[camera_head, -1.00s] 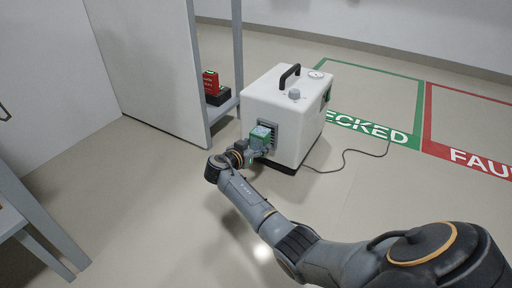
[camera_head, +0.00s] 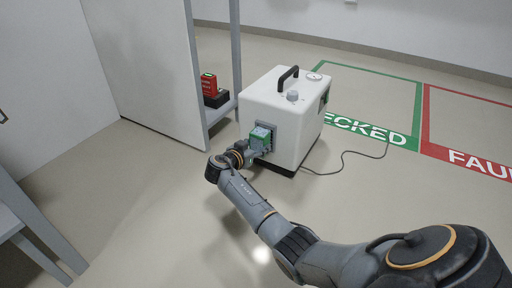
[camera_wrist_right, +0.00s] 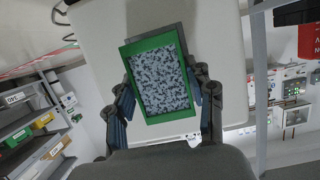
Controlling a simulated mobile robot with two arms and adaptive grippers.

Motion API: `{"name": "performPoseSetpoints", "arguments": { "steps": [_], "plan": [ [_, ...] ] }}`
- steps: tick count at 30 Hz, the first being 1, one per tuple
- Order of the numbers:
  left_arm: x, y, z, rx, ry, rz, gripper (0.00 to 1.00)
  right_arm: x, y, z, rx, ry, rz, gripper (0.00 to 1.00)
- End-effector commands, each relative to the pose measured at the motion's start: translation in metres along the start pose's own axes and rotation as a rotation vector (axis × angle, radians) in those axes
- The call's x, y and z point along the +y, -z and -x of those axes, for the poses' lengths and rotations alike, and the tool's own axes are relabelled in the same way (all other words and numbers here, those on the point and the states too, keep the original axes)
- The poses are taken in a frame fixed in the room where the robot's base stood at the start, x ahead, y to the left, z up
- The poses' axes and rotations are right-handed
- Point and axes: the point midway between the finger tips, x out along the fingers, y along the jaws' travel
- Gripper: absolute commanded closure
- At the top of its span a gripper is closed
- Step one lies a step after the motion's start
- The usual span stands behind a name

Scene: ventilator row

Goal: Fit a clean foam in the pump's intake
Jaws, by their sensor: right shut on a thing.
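The pump (camera_head: 292,112) is a white box with a black handle and a grey knob, standing on the floor. Its intake (camera_head: 272,131) is a dark grey panel low on the side facing me. My right gripper (camera_head: 257,147) is shut on a green-framed foam (camera_head: 261,138) right in front of the intake. In the wrist view the foam (camera_wrist_right: 161,82) shows a speckled grey face between the blue finger pads, slightly tilted. It covers most of the intake, whose grey edge shows above it. I cannot tell whether foam and intake touch. My left gripper is out of view.
A shelf unit (camera_head: 213,112) stands left of the pump, with a red box (camera_head: 208,84) on a dark box (camera_head: 217,98). A cable (camera_head: 350,153) runs over the floor. Green CHECKED (camera_head: 374,133) and red FAULT floor areas (camera_head: 480,160) lie to the right.

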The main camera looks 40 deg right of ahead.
Motion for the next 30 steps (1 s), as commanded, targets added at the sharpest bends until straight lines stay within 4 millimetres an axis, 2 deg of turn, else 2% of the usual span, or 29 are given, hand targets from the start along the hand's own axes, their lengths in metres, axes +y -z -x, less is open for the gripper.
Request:
{"name": "performPoseSetpoints", "arguments": {
  "steps": [30],
  "plan": [
    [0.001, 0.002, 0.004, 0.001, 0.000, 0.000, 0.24, 0.000, 0.005, -0.016, 0.000, 0.000, 0.000, 0.84]
  ]
}}
